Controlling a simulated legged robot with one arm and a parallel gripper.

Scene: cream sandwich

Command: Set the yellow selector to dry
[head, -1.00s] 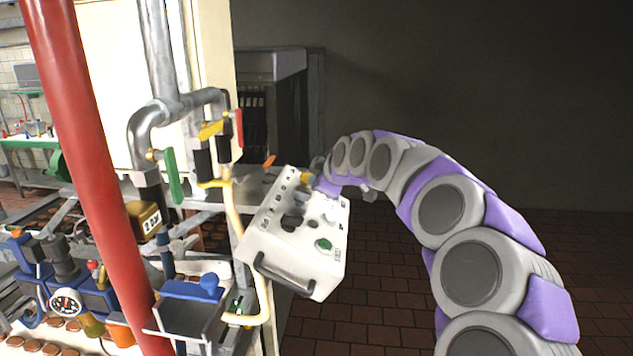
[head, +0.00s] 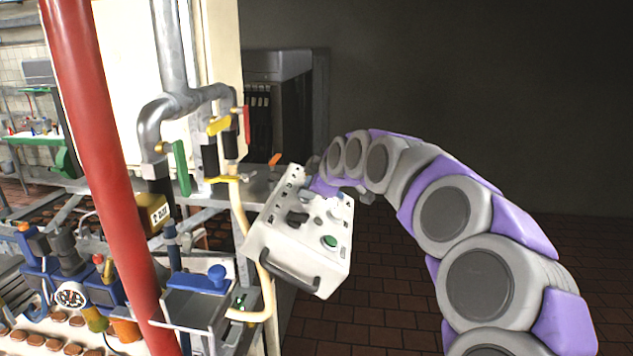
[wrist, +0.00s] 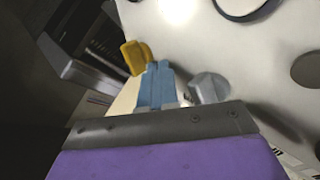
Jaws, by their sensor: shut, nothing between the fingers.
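The yellow selector (wrist: 134,57) shows in the wrist view at the upper left edge of the white control panel (wrist: 200,40). My gripper (wrist: 157,84) has its blue fingers together and empty. The fingertips are just below and right of the selector in the picture; I cannot tell whether they touch it. A grey knob (wrist: 209,87) is on the panel right of the fingers. In the head view the panel is the sloped top of a white box (head: 294,240), with my arm reaching over its far end. I cannot make out the selector there, nor read its markings.
The box has a green button (head: 329,241) and a dark front handle (head: 289,272). A red pipe (head: 98,170) and grey pipes with coloured valve levers (head: 181,167) stand left of it. The tiled floor (head: 375,290) on the right looks clear.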

